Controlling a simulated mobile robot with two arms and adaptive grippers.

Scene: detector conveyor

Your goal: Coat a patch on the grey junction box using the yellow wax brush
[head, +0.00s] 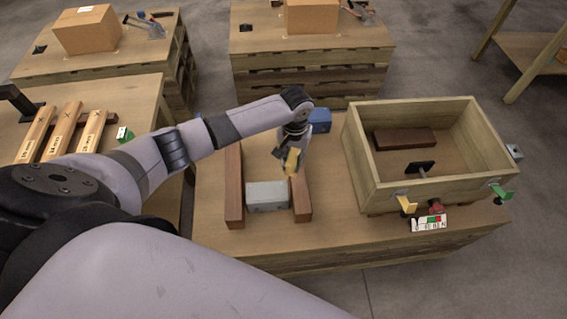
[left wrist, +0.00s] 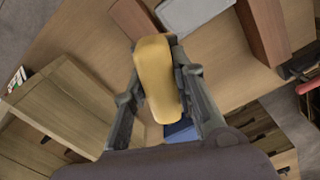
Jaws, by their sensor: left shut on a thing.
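The grey junction box (head: 267,196) sits on the pallet-top table between two brown wooden bars; part of it shows at the top of the left wrist view (left wrist: 192,10). My left gripper (head: 287,153) is shut on the yellow wax brush (head: 292,161). In the left wrist view the brush (left wrist: 156,72) is a rounded yellow block between the two fingers. The brush shows above and behind the right end of the box in the head view, apart from it in the left wrist view. Its bristle side cannot be made out. My right gripper is not in view.
Brown bars (head: 234,186) and (head: 301,198) flank the box. A blue object (head: 319,120) lies behind the gripper. A wooden crate (head: 358,160) with a brown block and a black item inside stands on the right. Bare tabletop lies between bar and crate.

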